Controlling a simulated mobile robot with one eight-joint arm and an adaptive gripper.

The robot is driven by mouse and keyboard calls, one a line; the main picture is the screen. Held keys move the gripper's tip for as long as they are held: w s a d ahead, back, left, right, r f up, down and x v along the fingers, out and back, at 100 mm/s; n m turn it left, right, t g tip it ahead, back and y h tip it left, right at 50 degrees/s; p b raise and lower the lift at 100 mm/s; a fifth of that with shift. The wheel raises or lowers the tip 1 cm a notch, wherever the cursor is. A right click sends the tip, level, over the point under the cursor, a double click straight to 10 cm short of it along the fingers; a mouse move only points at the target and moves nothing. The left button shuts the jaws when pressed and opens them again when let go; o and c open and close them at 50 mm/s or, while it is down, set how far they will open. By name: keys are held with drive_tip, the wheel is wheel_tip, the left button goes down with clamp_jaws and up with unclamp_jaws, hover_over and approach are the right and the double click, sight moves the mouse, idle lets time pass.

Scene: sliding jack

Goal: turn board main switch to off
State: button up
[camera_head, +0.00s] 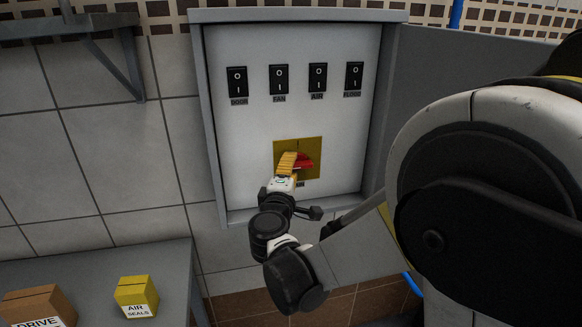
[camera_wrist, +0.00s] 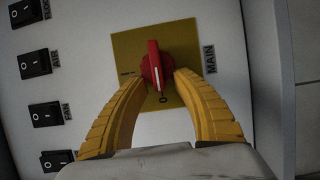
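The main switch is a red rotary handle (camera_wrist: 155,66) on a square yellow plate (camera_wrist: 128,50) marked MAIN. In the wrist view the handle stands lengthwise up and down, its lower end close to the 0 mark. In the head view the red handle (camera_head: 305,162) lies roughly level on the yellow plate (camera_head: 312,146), partly hidden by my gripper (camera_head: 290,158). In the wrist view the yellow fingers of my gripper (camera_wrist: 160,77) lean inward, one on each side of the handle. Their tips look shut against it.
A row of black rocker switches (camera_head: 278,79) runs above the main switch on the grey panel (camera_head: 235,130). The panel box has a raised frame. A shelf bracket (camera_head: 125,60) is at upper left. A table (camera_head: 100,262) at lower left holds a yellow box (camera_head: 136,293) and a brown box (camera_head: 35,305).

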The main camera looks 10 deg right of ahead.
drive_tip(key=v, duration=1.1)
drive_tip(key=shift+s, duration=0.4)
